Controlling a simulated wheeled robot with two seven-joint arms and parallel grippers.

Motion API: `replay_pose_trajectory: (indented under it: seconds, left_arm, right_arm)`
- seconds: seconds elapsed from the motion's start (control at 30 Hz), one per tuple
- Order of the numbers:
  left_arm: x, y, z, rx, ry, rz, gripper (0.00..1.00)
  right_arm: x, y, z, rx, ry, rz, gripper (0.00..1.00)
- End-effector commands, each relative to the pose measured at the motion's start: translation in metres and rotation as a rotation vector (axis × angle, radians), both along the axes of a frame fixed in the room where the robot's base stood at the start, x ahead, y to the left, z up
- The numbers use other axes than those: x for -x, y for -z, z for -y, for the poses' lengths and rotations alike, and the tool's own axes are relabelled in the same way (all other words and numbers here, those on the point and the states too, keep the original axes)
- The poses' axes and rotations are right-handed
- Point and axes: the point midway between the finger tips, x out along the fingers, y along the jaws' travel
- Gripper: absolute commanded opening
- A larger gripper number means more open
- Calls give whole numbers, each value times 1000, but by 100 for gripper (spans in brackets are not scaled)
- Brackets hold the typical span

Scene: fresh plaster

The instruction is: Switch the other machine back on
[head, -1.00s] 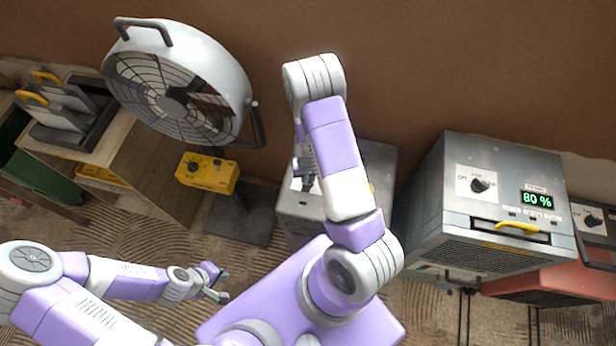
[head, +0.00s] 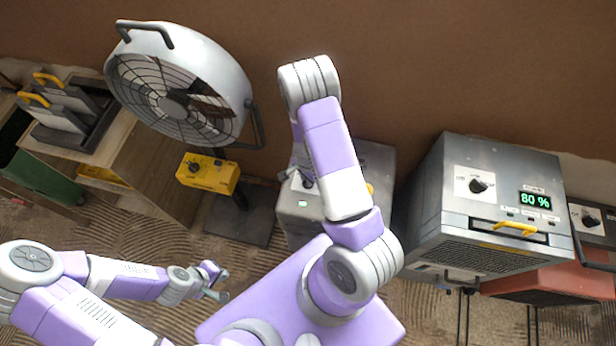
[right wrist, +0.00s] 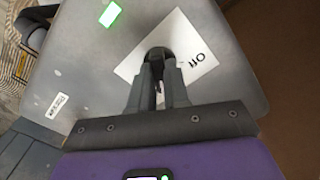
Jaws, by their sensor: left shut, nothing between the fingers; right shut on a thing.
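A grey machine (head: 292,229) stands in the middle of the head view, partly hidden by my right arm. In the right wrist view its top (right wrist: 215,35) has a white plate reading "Off" (right wrist: 197,58), a dark knob (right wrist: 158,52) and a lit green window (right wrist: 109,14). My right gripper (right wrist: 160,74) is shut on the knob. A second grey machine (head: 500,190) at the right shows a green "80 %" display (head: 535,199), a dial (head: 478,184) and a yellow handle (head: 515,228). My left gripper (head: 220,284) is shut and empty, low at the left.
A large fan (head: 180,85) stands at the back left, with a yellow control box (head: 208,174) below it. A wooden cabinet (head: 150,165) is at the left. Another machine with a dial (head: 590,216) is at the far right edge. A brown wall rises behind.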

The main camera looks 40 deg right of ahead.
Motion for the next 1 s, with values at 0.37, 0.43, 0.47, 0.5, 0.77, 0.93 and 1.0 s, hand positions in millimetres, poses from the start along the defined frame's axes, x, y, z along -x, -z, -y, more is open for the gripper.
replay_pose_trajectory:
  seconds: [0.37, 0.43, 0.47, 0.5, 0.77, 0.93, 1.0]
  left_arm:
    - [0, -4, 0, 0, 0, 0, 0]
    - [0, -4, 0, 0, 0, 0, 0]
    - [0, -4, 0, 0, 0, 0, 0]
    - [0, -5, 0, 0, 0, 0, 0]
    - [0, -5, 0, 0, 0, 0, 0]
    - [0, -5, 0, 0, 0, 0, 0]
    - [0, -5, 0, 0, 0, 0, 0]
  right_arm:
    - [0, 0, 0, 0, 189, 0, 0]
    - [0, 0, 0, 0, 207, 1, 0]
    - [0, 0, 0, 0, 213, 1, 0]
    - [0, 0, 0, 0, 220, 1, 0]
    - [-1, 0, 0, 0, 234, 1, 0]
    - [-1, 0, 0, 0, 234, 1, 0]
    - [-1, 0, 0, 0, 234, 1, 17]
